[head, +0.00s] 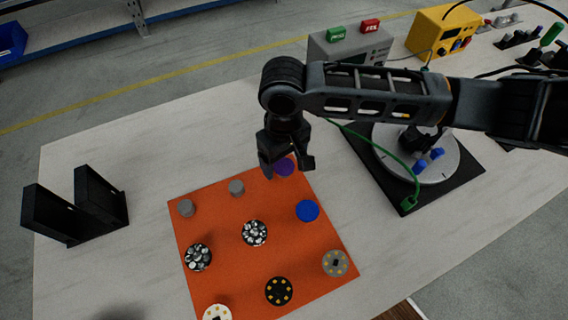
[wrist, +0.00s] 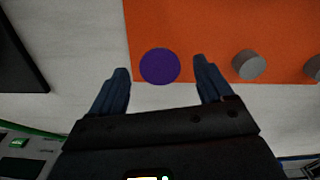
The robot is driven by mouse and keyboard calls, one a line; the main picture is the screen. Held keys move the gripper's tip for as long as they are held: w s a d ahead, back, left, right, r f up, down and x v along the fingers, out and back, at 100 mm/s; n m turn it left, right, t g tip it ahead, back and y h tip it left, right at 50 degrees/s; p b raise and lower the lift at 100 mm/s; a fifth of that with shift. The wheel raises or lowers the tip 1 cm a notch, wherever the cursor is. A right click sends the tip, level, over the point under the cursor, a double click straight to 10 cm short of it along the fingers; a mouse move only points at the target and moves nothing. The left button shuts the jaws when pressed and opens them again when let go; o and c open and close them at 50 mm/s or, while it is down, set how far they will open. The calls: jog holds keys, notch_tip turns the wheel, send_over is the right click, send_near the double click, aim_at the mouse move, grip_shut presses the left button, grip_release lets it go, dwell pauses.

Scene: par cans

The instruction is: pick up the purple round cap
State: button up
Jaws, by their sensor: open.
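The purple round cap (head: 284,167) lies near the far corner of the orange mat (head: 215,220), partly hidden behind my gripper in the head view. In the wrist view the purple cap (wrist: 160,66) shows whole, close to the mat's edge. My gripper (head: 287,166) hangs over that corner, pointing down. In the wrist view my gripper (wrist: 164,78) is open and empty, with one finger on each side of the cap in the picture. I cannot tell how high the fingertips are above the cap.
A blue cap (head: 307,210), two grey caps (head: 237,187) and several patterned round pieces (head: 255,233) are on the mat. A round turntable (head: 440,160) on a black base is to the right. A black bracket (head: 75,205) stands at left; the table between is clear.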

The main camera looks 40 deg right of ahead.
jog(key=shift+f, duration=0.25)
dwell(0.4)
jog(key=c, duration=1.1)
jog(key=shift+r, duration=0.15)
